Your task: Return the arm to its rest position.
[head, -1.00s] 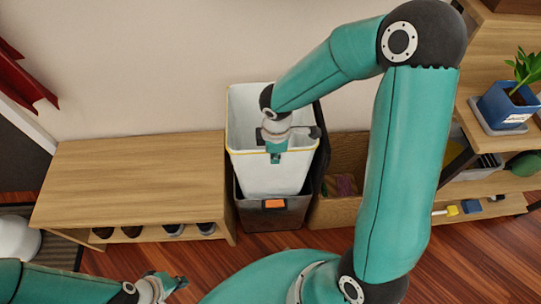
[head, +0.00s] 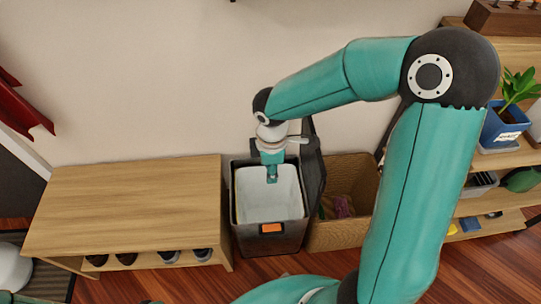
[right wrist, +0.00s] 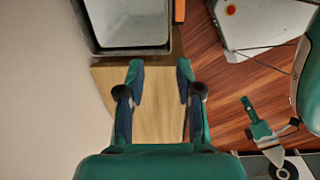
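My right arm reaches up and across the head view, and its gripper (head: 271,177) hangs over the bin by the wall. In the right wrist view its two fingers (right wrist: 160,82) are apart with nothing between them. The white liner (head: 270,200) sits down inside the dark bin (head: 268,243); its pale inside also shows in the wrist view (right wrist: 128,22). The gripper looks clear of the liner. My left gripper (right wrist: 264,130) shows small at the right of the wrist view; its finger opening is unclear.
A wooden bench (head: 130,200) with shoes below stands left of the bin. A dark lid (head: 312,170) stands upright beside it, then a woven basket (head: 335,232). Shelves with a potted plant (head: 505,125) are at right. Wooden floor (head: 195,285) lies in front.

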